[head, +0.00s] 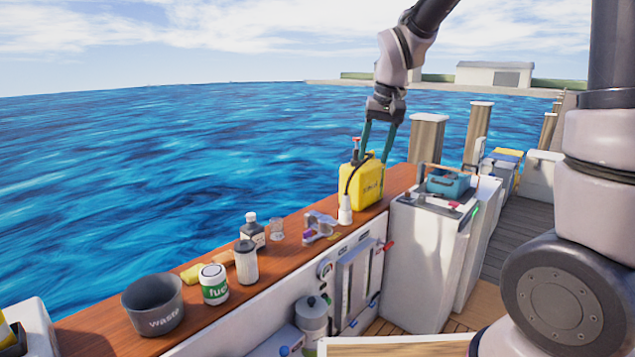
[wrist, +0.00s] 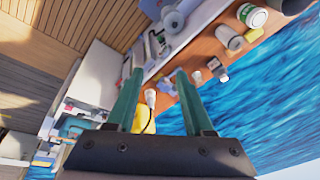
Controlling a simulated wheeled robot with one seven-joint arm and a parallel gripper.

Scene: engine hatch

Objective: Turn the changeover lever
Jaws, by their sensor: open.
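A small red-tipped handle (head: 388,245) sticks out at the right end of the white panel below the wooden ledge; I cannot tell for sure whether it is the changeover lever. Small blue handles (head: 374,300) sit lower on the same panel. My gripper (head: 374,158) points down with its two green fingers apart and nothing between them. It is above the ledge by the yellow jug (head: 368,188), higher than the red-tipped handle. In the wrist view my gripper (wrist: 158,72) also shows spread fingers, and the panel fittings are small and partly hidden.
A white cabinet (head: 425,255) with a blue toolbox (head: 448,185) stands right of the panel. Water lies beyond.

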